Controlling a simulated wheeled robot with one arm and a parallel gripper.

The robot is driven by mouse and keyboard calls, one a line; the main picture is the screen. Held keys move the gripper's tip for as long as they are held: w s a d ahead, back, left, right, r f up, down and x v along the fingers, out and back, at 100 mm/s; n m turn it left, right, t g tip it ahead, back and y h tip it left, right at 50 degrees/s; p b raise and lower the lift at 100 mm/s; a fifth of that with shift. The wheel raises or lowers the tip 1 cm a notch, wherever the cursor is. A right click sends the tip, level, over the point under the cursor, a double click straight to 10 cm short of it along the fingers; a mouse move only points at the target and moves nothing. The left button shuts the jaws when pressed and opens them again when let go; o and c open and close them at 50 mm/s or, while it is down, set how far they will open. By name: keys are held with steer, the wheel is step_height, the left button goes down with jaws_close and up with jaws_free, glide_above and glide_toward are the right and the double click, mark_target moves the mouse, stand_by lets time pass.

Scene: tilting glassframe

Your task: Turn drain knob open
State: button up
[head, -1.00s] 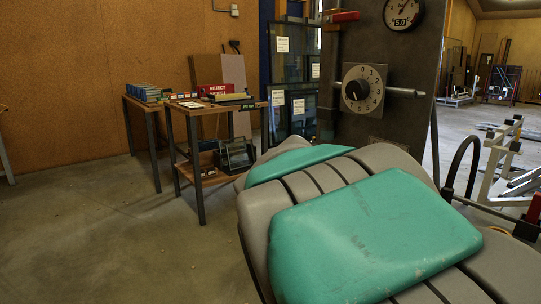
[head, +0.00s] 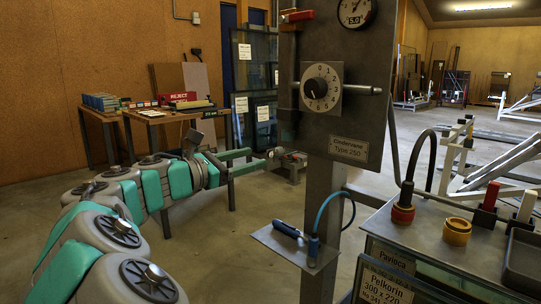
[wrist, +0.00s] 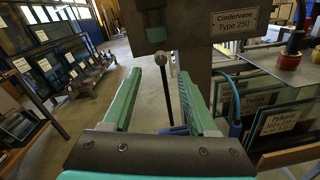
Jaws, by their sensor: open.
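I cannot tell which is the drain knob. My gripper (head: 258,160) is open and empty, its green fingers reaching right toward that fitting. In the wrist view my gripper (wrist: 172,72) has a thin rod with a round end (wrist: 161,58) showing between its fingers. I cannot tell its depth; no contact is visible.
A red-handled lever (head: 298,16) and gauge (head: 355,10) are on the panel. A shelf (head: 296,245) with a blue-handled tool stands low in front. A bench (head: 440,240) with labelled glass panes is right. Tables (head: 165,115) stand behind my arm.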

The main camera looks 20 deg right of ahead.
mark_target(276, 152)
steer(key=x, duration=0.7)
steer(key=shift+w+d, duration=0.1)
steer(key=shift+d, duration=0.25)
jaws_close()
stand_by(0.3)
